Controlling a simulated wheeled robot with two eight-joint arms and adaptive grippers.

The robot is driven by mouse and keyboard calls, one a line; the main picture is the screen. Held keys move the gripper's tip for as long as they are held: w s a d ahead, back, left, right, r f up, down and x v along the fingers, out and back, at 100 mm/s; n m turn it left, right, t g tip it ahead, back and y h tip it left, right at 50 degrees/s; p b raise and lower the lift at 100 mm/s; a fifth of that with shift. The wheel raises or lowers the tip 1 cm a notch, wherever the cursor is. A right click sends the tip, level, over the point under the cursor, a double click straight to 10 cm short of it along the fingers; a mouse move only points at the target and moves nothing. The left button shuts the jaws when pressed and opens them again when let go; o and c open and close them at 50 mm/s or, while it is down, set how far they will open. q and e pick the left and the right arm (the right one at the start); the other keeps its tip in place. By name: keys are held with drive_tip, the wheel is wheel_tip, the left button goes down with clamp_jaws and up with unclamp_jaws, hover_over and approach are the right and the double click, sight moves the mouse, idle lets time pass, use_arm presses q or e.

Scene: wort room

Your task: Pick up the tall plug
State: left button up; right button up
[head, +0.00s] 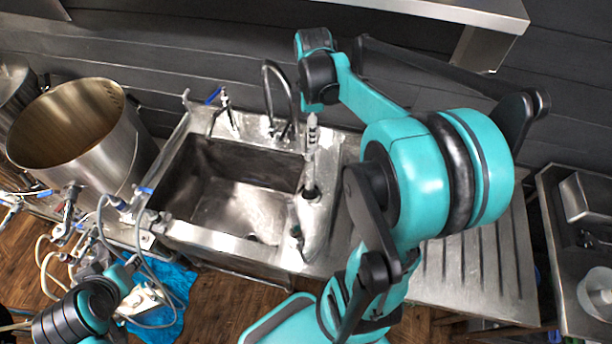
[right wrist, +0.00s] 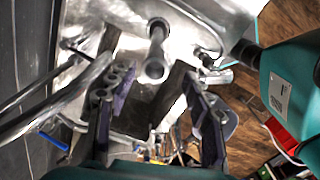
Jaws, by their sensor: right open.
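The tall plug (head: 311,150) is a slim grey metal tube, standing upright on the steel ledge along the sink's right side. In the right wrist view the plug (right wrist: 156,50) is seen from above, its round hollow top towards me. My right gripper (right wrist: 155,100) is open and empty, one dark finger to each side of the view, with the plug top showing beyond the gap. The plug is not held. In the head view the right fingers cannot be made out below the wrist. My left arm is at the lower left; its jaws cannot be made out.
The steel sink (head: 171,229) lies left of the plug. A curved tap (head: 268,88) and a blue-handled tap (head: 222,100) stand at its back. A ribbed drainboard (head: 470,265) is on the right. A large metal pot (head: 120,150) and hoses are on the left.

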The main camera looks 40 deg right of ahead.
wheel_tip(320, 180, down, 8)
drive_tip(key=shift+w+b, duration=0.3)
drive_tip(key=shift+b, duration=0.15)
drive_tip(key=shift+r, duration=0.15)
drive_tip(key=shift+c, duration=0.3)
clamp_jaws()
